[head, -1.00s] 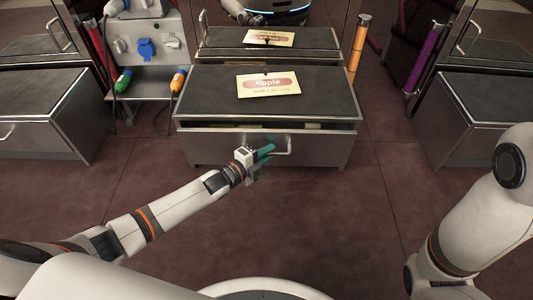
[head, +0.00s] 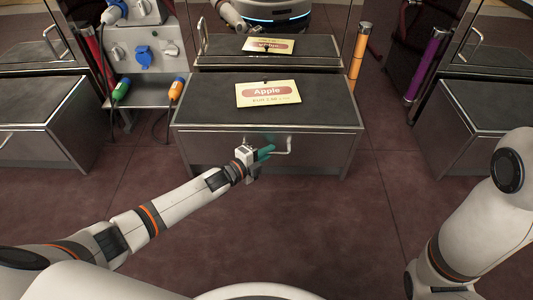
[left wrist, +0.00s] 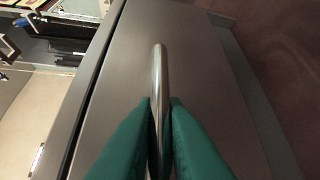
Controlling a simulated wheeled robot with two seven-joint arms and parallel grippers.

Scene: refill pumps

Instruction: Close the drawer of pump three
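The drawer (head: 215,150) is the brushed-metal front of the middle cabinet, below its dark top. No open gap shows above the drawer front in the head view. Its metal bar handle (head: 288,146) is near the middle of the front. My left gripper (head: 270,150) is at the handle, with green fingers. In the left wrist view, the fingers (left wrist: 159,120) close on both sides of the handle (left wrist: 158,70). My right arm (head: 470,220) shows at the right, but its gripper is out of view.
A yellow "Apple" card (head: 268,93) lies on the cabinet top. A mirror behind reflects the cabinet and part of me. Side cabinets (head: 40,120) stand left and right. The floor in front is clear.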

